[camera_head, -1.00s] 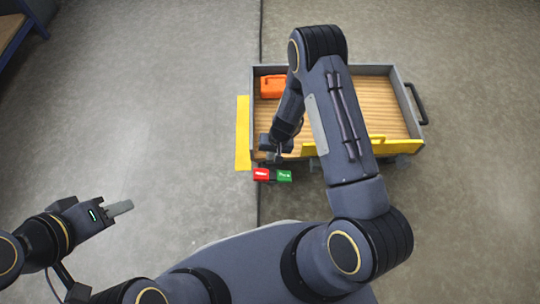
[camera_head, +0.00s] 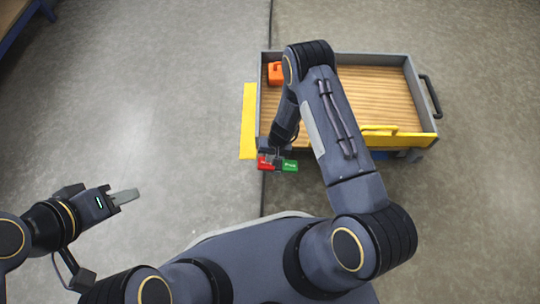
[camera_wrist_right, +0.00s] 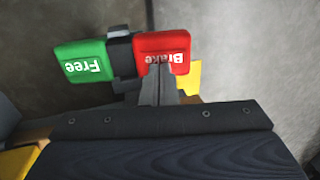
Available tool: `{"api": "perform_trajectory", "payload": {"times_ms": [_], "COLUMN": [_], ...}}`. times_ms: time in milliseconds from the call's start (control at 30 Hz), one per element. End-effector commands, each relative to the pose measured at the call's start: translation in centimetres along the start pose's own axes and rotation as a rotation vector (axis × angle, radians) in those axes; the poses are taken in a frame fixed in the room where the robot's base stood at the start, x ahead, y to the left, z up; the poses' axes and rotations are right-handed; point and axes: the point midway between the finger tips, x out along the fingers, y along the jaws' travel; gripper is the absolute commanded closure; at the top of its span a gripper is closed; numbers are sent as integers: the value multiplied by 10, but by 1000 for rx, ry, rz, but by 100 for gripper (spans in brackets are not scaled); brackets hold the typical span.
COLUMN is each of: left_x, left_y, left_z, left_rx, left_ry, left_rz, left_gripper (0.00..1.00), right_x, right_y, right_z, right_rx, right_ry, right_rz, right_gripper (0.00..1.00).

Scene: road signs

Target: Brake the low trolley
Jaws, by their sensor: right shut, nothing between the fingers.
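The low trolley (camera_head: 385,95) has a wooden deck, grey sides and a black handle on the right. At its near left corner are a red pedal (camera_head: 263,163) and a green pedal (camera_head: 290,166). In the right wrist view, the red pedal (camera_wrist_right: 165,52) reads "Brake" and the green pedal (camera_wrist_right: 82,62) reads "Free". My right gripper (camera_wrist_right: 160,72) is shut and empty, with its fingertips over the lower edge of the red pedal; I cannot tell whether they touch. My left gripper (camera_head: 125,197) is apart at the left over the floor; its finger gap does not show.
An orange box (camera_head: 276,75) is in the trolley's far left corner. A yellow strip (camera_head: 248,120) lies along its left side, and a yellow bar (camera_head: 390,140) along its near side. Blue-framed furniture (camera_head: 20,20) stands at the far left. The floor between is clear.

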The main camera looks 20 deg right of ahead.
Motion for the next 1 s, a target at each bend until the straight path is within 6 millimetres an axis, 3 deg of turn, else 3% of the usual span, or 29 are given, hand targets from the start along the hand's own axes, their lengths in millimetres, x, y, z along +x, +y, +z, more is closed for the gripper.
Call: {"api": "perform_trajectory", "payload": {"times_ms": [700,1000], "left_x": [-4,4], "left_y": [2,-2], "left_z": [-2,2], "left_rx": [0,0], "left_ry": [0,0], "left_rz": [0,0], "left_gripper": [64,64], "right_x": [6,17], "right_y": [-3,-9], "right_z": [1,0], "right_rx": [-4,0], "right_ry": [-2,-1], "right_rz": [133,126], "right_gripper": [100,100]}}
